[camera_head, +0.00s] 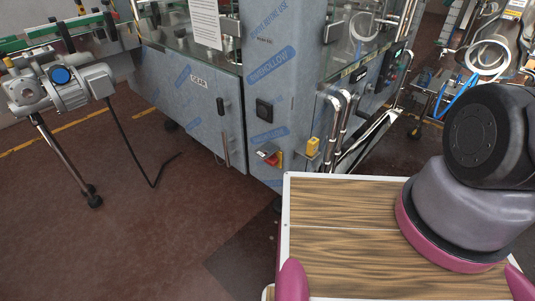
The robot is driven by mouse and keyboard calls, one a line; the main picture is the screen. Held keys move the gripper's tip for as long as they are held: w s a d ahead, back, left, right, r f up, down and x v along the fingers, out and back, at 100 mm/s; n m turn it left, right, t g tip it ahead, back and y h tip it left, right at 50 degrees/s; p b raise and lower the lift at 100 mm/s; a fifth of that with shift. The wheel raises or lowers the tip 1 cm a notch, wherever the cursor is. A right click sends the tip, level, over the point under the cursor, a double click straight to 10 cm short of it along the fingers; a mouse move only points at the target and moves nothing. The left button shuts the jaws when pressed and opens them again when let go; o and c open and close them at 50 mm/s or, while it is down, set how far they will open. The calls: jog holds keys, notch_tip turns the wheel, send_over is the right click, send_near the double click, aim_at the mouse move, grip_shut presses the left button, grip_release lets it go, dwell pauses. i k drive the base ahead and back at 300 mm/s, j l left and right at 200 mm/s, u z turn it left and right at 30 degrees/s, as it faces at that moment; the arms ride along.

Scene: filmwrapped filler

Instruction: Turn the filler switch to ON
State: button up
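The filler (185,90) is a large machine cabinet covered in grey-blue film with printed blue labels. On its front near the lower corner is a small red and yellow switch (268,156). Its handle position is too small to read. A black square fitting (264,109) sits on the same face above it. I cannot tell for certain which of these the task calls the filler switch. My gripper is not in view; only part of my arm shows at the right, clear of the cabinet.
A yellow box (312,147) and bent metal pipes (338,115) stick out at the cabinet's right side. A motor on a stand (62,90) with a hanging black cable is at the left. A machine with blue hoses (455,90) stands back right. The brown floor (110,220) at left is clear.

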aim_at(273, 160)
jog(key=j+z, duration=0.1)
jog(key=z, duration=0.4)
jog(key=j+z, duration=0.35)
jog(key=j, duration=0.3)
jog(key=j+z, duration=0.3)
jog(key=j, duration=0.95)
jog(key=k+j+z, duration=0.1)
jog(key=j, duration=0.5)
jog(key=k+j, duration=0.1)
jog(key=j, duration=0.5)
jog(key=k+j, duration=1.05)
jog(key=j+z, duration=0.1)
jog(key=j, duration=0.25)
